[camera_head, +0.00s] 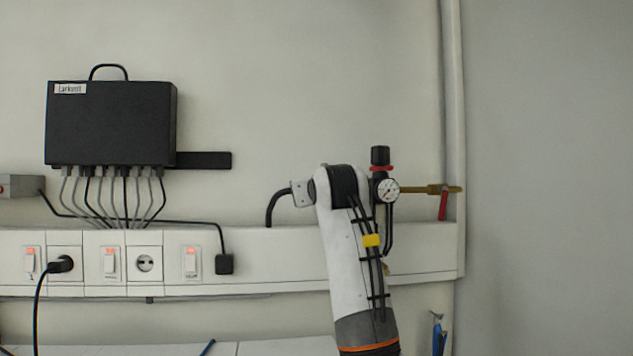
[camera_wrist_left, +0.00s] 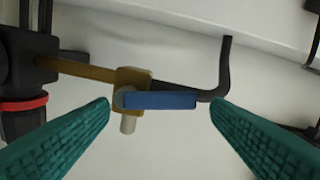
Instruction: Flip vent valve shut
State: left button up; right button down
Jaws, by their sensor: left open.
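The valve shows in the left wrist view as a brass body (camera_wrist_left: 132,85) on a brass pipe, with a blue lever (camera_wrist_left: 160,100). The lever lies roughly in line with the pipe, pointing right over the start of a black hose (camera_wrist_left: 227,60). My left gripper (camera_wrist_left: 161,106) is open. Its teal fingers stand either side of the lever, with gaps to both tips and no clear contact. In the head view my arm hides this valve and the fingers; the hose (camera_head: 278,203) shows left of my wrist. My right gripper is not in view.
A black regulator (camera_head: 380,157) with red ring and gauge (camera_head: 388,188) sits right of my wrist. A brass pipe there carries a red lever (camera_head: 443,205) hanging down. A black box (camera_head: 110,123) with several cables hangs left, above a white trunking (camera_head: 290,250) with switches and sockets.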

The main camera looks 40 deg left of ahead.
pick_arm(q)
jog(key=shift+w+a+f, duration=0.1)
jog(key=shift+c, duration=1.1)
jog(key=shift+w, duration=0.1)
jog(key=c, duration=0.6)
jog(key=m+b, duration=0.2)
jog(key=shift+r+m, duration=0.3)
jog(key=shift+m, duration=0.1)
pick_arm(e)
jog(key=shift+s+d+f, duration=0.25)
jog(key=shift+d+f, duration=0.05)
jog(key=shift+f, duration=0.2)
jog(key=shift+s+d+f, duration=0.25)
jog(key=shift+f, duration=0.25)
pick_arm(q)
jog(key=o, duration=0.8)
jog(key=shift+c, duration=0.2)
jog(key=shift+o, duration=0.3)
jog(key=shift+s+r, duration=0.1)
jog(key=shift+s, duration=0.15)
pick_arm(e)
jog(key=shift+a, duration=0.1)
